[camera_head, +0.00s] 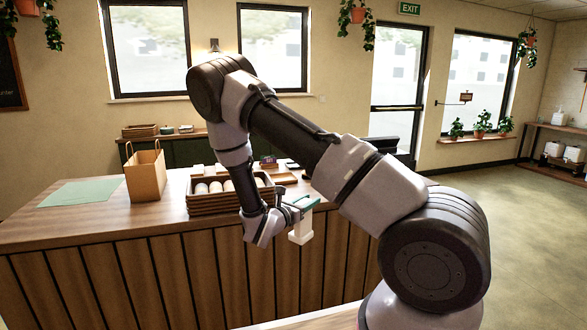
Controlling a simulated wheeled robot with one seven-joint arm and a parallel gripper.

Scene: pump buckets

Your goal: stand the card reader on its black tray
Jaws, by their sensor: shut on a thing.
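My gripper (289,213) is in front of the counter's front edge, right of the basket. It is shut on the card reader (301,234), a small white device with a teal top face, which hangs out in front of the counter panels. My fingers hide part of it. I cannot make out the black tray for certain.
The wooden counter (100,222) holds a brown paper bag (146,175), a green mat (82,192) and a wicker basket (205,203) with several pale rolled items. Small boxes stand behind the basket. A dark screen (402,147) shows behind my arm. The floor at right is open.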

